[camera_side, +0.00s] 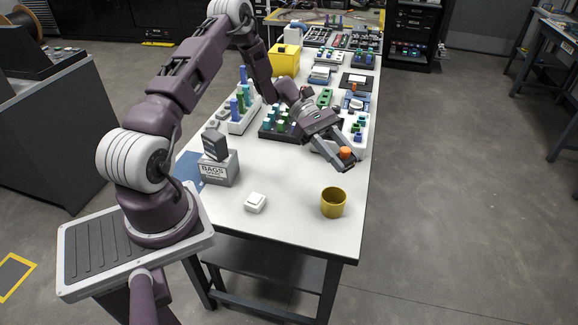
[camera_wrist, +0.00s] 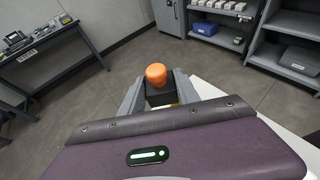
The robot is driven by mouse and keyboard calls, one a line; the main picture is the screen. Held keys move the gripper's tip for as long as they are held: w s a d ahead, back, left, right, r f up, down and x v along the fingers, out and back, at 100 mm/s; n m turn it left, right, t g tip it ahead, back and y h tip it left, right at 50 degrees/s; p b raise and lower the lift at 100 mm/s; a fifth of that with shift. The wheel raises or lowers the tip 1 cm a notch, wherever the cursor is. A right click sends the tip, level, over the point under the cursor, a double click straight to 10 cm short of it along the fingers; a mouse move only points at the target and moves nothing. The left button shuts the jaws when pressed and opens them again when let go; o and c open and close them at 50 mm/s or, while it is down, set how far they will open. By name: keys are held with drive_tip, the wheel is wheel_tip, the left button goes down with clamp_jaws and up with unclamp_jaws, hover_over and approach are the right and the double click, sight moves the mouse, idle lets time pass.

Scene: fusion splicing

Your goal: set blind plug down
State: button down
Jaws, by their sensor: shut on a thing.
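The blind plug looks like a small orange rounded knob (camera_side: 345,153) between the fingertips of my gripper (camera_side: 338,160). In the wrist view the orange plug (camera_wrist: 157,75) sits above a dark block between the two grey fingers of my gripper (camera_wrist: 158,92). My gripper is shut on it and holds it above the right side of the white table (camera_side: 290,205), behind the yellow cup. The lower part of the plug is hidden by the fingers and the dark block.
A yellow cup (camera_side: 333,203) stands near the table's front right. A white square piece (camera_side: 255,202) and a grey box marked BAGS (camera_side: 219,168) lie to its left. Racks with coloured plugs (camera_side: 278,128) crowd the table behind my gripper.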

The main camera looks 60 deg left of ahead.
drive_tip(key=s+d+f+m+g+y, duration=0.1)
drive_tip(key=s+f+m+g+y, duration=0.25)
drive_tip(key=s+m+g, duration=0.4)
drive_tip(key=s+f+m+g+y, duration=0.2)
drive_tip(key=s+m+g+y, duration=0.2)
drive_tip(key=s+m+g, duration=0.4)
drive_tip(key=s+a+m+y, duration=0.1)
drive_tip(key=a+m+y, duration=0.2)
drive_tip(key=y, duration=0.1)
drive_tip(key=s+a+m+y, duration=0.1)
drive_tip(key=a+m+y, duration=0.2)
drive_tip(key=s+a+m+t+y, duration=0.1)
drive_tip(key=a+m+y, duration=0.2)
drive_tip(key=a+y, duration=0.1)
drive_tip(key=shift+s+r+m+y, duration=0.15)
drive_tip(key=shift+r+m+y, duration=0.15)
drive_tip(key=shift+m+y, duration=0.05)
drive_tip(key=w+a+r+m+t+y, duration=0.4)
drive_tip(key=w+a+m+t, duration=0.1)
drive_tip(key=w+m+t, duration=0.15)
drive_tip(key=w+a+r+m+t+y, duration=0.35)
drive_tip(key=w+m+t, duration=0.25)
drive_tip(key=w, duration=0.2)
hover_over(289, 167)
wheel_tip(289, 167, down, 4)
drive_tip(key=f, duration=0.1)
wheel_tip(289, 167, down, 10)
drive_tip(key=shift+f, duration=0.25)
